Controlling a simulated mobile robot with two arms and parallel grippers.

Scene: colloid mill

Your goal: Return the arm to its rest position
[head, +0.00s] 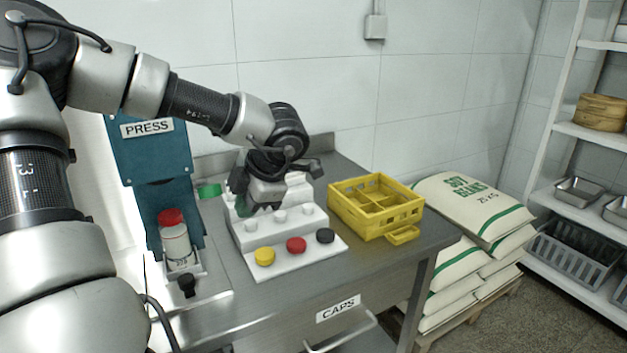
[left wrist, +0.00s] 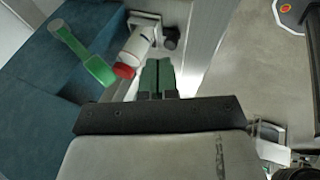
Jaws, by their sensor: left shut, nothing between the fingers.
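My left arm comes in from the left over the steel table. My left gripper (head: 243,206) is in front of the white stepped cap rack, partly hiding it. In the left wrist view its green fingers (left wrist: 158,78) are together with nothing between them. A white bottle with a red cap (head: 175,245) stands upright in the teal press (head: 158,160); it also shows in the left wrist view (left wrist: 138,45), beside the fingertips in the picture. The green press lever (head: 208,190) sticks out to the right of the press. My right gripper is not in view.
The white rack (head: 335,246) holds a yellow cap (head: 264,256), a red cap (head: 296,244) and a black cap (head: 325,236) in front. A yellow crate (head: 375,207) stands right of it. Bean sacks (head: 470,205) and a white shelf (head: 590,130) are farther right.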

